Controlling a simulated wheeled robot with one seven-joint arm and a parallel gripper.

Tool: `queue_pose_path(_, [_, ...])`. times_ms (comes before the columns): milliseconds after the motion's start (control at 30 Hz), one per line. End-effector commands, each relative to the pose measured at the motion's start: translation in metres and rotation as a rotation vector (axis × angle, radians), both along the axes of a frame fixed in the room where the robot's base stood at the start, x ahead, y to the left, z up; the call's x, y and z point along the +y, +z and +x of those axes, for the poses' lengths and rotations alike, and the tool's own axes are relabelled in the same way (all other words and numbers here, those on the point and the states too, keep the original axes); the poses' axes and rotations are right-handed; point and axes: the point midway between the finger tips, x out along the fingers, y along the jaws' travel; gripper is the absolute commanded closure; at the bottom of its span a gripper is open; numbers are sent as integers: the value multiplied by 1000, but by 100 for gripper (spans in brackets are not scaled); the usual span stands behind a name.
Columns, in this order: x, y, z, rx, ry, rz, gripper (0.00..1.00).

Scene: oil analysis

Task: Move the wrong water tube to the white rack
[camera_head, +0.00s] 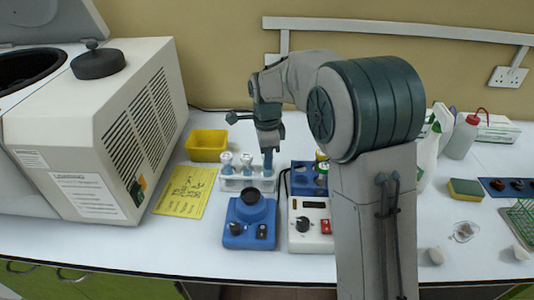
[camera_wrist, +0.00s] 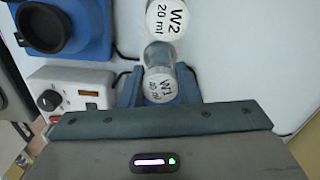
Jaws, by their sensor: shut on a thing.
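My gripper (camera_head: 268,158) points down at the right end of the white rack (camera_head: 236,184) in the head view. In the wrist view its two blue fingers (camera_wrist: 159,88) are shut around a clear tube with a white cap marked W1 (camera_wrist: 161,87). A tube with a white cap marked W2 (camera_wrist: 167,20) stands close beside it. Two white-capped tubes stand in the white rack, at its left (camera_head: 226,161) and middle (camera_head: 246,162). The lower end of the W1 tube is hidden, so I cannot tell whether it is seated in the rack.
A blue rack (camera_head: 300,182) with capped tubes is right of the white rack, partly behind my arm. A blue mixer (camera_head: 250,222) and a white control box (camera_head: 311,224) stand in front. A yellow tray (camera_head: 206,145) and a large centrifuge (camera_head: 105,130) are left.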

Motion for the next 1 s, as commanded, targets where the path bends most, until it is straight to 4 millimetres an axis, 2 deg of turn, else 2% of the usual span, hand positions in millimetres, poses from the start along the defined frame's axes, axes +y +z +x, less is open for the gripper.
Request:
queue_pose_path(300, [0, -3, 0, -1, 0, 0, 93])
queue_pose_path(333, [0, -3, 0, -1, 0, 0, 68])
queue_pose_path(400, [0, -3, 0, -1, 0, 0, 48])
queue_pose_path(433, [0, -3, 0, -1, 0, 0, 45])
queue_pose_path(767, [0, 1, 0, -1, 0, 0, 45])
queue_pose_path(867, [1, 12, 1, -5, 0, 2, 45])
queue_pose_path(1000, [1, 39, 1, -6, 1, 2, 45])
